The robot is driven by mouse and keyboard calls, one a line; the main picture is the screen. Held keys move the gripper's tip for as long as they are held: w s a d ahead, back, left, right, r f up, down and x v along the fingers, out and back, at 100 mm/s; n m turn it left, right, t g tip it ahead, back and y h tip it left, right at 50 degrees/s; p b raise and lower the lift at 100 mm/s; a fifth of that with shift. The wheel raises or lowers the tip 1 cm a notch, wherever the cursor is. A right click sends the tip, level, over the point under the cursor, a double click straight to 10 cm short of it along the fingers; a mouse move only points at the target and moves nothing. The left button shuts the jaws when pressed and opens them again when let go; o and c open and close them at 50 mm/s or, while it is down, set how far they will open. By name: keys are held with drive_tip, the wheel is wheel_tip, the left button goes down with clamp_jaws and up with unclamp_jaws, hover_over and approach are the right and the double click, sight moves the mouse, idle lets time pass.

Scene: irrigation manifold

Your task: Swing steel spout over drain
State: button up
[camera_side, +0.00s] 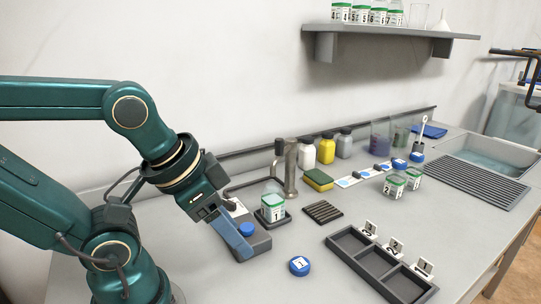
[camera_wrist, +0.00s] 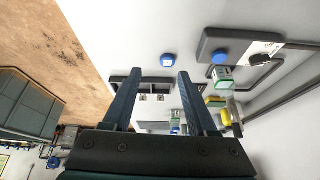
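The steel spout (camera_side: 291,168) stands upright on the counter, with a dark bent rod at its upper left. A jar with a green-banded label (camera_side: 272,206) sits on a small dark tray in front of it. The dark slotted drain grate (camera_side: 323,211) lies just right of that jar, with nothing on it. My gripper (camera_side: 240,250) points down at the left of the spout, near a grey block with a blue knob (camera_side: 247,229), apart from the spout. In the wrist view my gripper (camera_wrist: 160,75) has its two fingers spread with nothing between them.
A blue-capped item (camera_side: 299,265) and a dark three-compartment tray (camera_side: 375,265) lie in front. A sponge (camera_side: 318,179), bottles (camera_side: 326,150) and jars (camera_side: 394,186) stand behind and right. A sink (camera_side: 490,155) with a ribbed drainboard (camera_side: 478,182) is far right. A shelf (camera_side: 390,31) hangs above.

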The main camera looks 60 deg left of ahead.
drive_tip(key=w+a+r+m+h, duration=0.1)
drive_tip(key=w+a+r+m, duration=0.2)
drive_tip(key=w+r, duration=0.4)
drive_tip(key=w+a+r+m, duration=0.2)
drive_tip(key=w+r, duration=0.5)
hover_over(279, 141)
drive_tip(key=d, duration=0.3)
wheel_tip(279, 141, down, 4)
drive_tip(key=shift+n+g+h, duration=0.4)
drive_tip(key=shift+n+g, duration=0.2)
drive_tip(key=shift+n, duration=0.1)
drive_tip(key=a+f, duration=0.1)
drive_tip(key=a, duration=0.1)
drive_tip(key=s+a+f, duration=0.1)
drive_tip(key=a+f, duration=0.1)
drive_tip(key=shift+f, duration=0.25)
drive_tip(key=shift+x, duration=2.5)
drive_tip(key=shift+s+a+f, duration=0.1)
drive_tip(key=shift+s+a, duration=0.05)
drive_tip(key=shift+a, duration=0.05)
clamp_jaws()
